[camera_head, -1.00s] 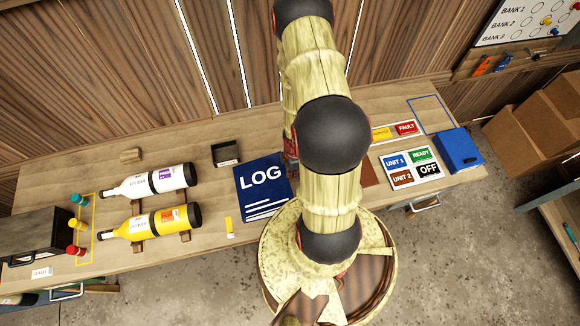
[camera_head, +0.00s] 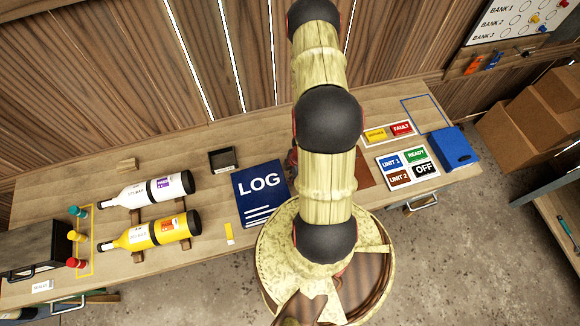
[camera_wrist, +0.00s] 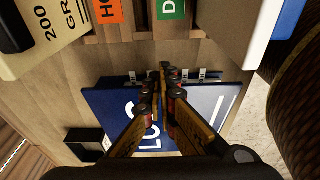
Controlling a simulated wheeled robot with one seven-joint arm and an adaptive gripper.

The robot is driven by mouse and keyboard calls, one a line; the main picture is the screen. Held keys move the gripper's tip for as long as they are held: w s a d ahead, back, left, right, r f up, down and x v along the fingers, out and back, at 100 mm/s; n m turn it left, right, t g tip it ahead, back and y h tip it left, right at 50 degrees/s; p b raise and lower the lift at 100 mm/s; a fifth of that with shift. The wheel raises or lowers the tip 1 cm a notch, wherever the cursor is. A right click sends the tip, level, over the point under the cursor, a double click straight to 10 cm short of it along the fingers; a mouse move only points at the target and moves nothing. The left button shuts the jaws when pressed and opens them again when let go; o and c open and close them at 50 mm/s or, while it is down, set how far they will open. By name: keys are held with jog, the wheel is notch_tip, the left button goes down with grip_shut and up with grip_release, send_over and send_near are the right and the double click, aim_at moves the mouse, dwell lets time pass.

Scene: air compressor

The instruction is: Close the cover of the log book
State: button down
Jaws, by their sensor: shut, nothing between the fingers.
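The blue log book (camera_head: 260,193) lies on the workbench left of my arm. Its cover shows its printed outer face upward, with "LOG" and white lines. The fingers hide the middle of the cover. In the head view my arm hides the gripper and the area right of the book.
A white bottle (camera_head: 148,190) and a yellow bottle (camera_head: 152,232) lie on racks to the left. A small black tray (camera_head: 222,159) stands behind the book. Label cards (camera_head: 408,168) and a blue box (camera_head: 455,148) are at the right. Bare bench lies between tray and bottles.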

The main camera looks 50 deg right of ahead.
jog(key=shift+d+f, duration=0.1)
jog(key=shift+f, duration=0.5)
jog(key=shift+s+f+p, duration=0.1)
jog(key=shift+f+p, duration=0.15)
jog(key=shift+p, duration=0.1)
dwell(0.4)
jog(key=s+d+r+p, duration=0.1)
jog(key=s+d+r, duration=0.1)
jog(key=s+d+r+p, duration=0.1)
jog(key=d+r, duration=0.1)
jog(key=d, duration=0.1)
jog(key=s+d+r+p, duration=0.1)
jog(key=s+d+r, duration=0.1)
jog(key=shift+s+d+r, duration=0.25)
jog(key=shift+s+d, duration=0.05)
jog(key=shift+d, duration=0.1)
dwell(0.4)
